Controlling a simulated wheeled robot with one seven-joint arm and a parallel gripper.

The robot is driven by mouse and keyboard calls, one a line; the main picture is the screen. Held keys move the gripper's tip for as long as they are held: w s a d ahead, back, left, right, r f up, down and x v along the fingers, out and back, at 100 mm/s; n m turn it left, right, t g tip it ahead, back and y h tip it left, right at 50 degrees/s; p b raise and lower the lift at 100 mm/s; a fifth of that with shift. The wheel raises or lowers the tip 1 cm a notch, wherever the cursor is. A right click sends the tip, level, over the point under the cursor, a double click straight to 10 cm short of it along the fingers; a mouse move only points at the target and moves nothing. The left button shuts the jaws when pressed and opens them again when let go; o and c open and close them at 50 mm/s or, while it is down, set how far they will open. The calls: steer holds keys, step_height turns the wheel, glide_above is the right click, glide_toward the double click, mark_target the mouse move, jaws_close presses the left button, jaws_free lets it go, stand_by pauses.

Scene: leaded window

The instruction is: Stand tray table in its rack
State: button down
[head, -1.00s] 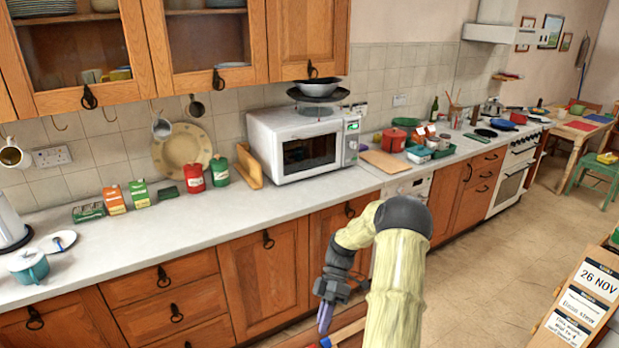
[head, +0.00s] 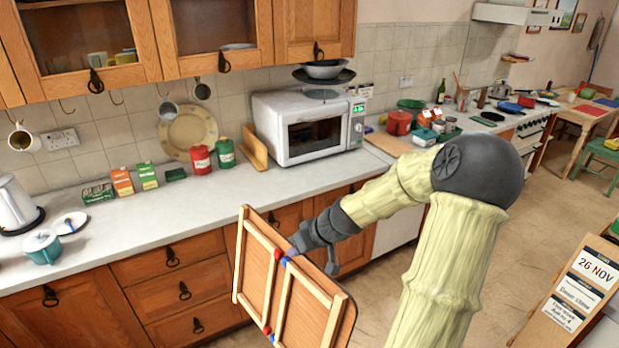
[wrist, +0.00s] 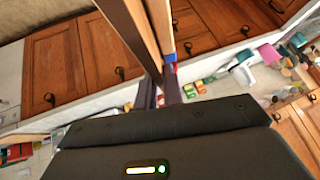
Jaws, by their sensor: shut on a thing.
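The tray table (head: 254,270) is a wooden panel with pale legs folded against it and red and blue fittings. It hangs tilted in front of the lower cabinets in the head view. My gripper (head: 290,254) is shut on its upper edge, near a blue fitting. In the wrist view, the tray table (wrist: 160,28) shows nearly edge-on as wooden strips rising from between the fingers (wrist: 160,88). A wooden slotted holder (head: 253,149), perhaps the rack, stands on the counter left of the microwave; its slot is not clear.
The white microwave (head: 312,125) has bowls on top. Red and green canisters (head: 201,159) and small boxes (head: 123,181) stand left of the holder. The counter front (head: 200,215) is clear. A wooden notice board (head: 572,295) stands at lower right, with open floor between.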

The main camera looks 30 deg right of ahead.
steer(key=w+r+m+h, duration=0.2)
steer(key=r, duration=0.7)
steer(key=w+d+r+m+h+p, duration=0.1)
steer(key=w+r+m+h, duration=0.1)
steer(key=r, duration=0.7)
steer(key=shift+w+d+h+p, duration=0.15)
steer(key=shift+w+h+p, duration=0.15)
steer(key=shift+w+h, duration=0.1)
